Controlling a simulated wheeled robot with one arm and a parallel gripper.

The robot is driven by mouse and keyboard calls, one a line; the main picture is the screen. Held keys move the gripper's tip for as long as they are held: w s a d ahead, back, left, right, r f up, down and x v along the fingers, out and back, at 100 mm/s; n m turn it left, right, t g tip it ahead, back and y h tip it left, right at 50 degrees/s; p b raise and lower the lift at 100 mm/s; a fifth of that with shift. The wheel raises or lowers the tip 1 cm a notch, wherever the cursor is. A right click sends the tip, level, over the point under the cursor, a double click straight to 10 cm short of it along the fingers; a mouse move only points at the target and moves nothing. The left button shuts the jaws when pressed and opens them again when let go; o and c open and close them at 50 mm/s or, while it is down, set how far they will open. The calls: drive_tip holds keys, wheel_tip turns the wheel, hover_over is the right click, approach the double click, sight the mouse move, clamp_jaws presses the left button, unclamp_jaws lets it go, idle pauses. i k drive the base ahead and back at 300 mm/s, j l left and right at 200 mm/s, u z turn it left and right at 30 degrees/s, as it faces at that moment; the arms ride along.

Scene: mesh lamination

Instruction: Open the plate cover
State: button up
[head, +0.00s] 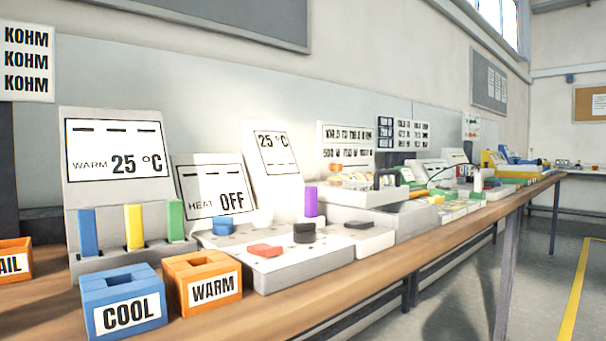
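My gripper is not in view. No part is plainly marked as the plate cover, and I cannot tell for sure which it is. A pale grey flat unit (290,272) on the bench carries a blue knob (222,226), a red piece (265,250), a black knob (303,233) and a purple upright piece (311,202). A sign reading HEAT OFF (214,190) stands behind it. Farther right, a light box (362,196) has a dark arched handle (386,178) near its right end. I cannot tell whether it is a lid.
A long wooden bench (400,248) runs to the far right. At its near end are a blue COOL box (124,306), an orange WARM box (203,284) and a stand (85,262) with coloured sticks. Farther along are several crowded units. The floor (480,290) at right looks clear.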

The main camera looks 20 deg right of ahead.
sight(354, 193)
drive_tip(key=k+l+u, duration=0.1)
drive_tip(key=k+l, duration=0.6)
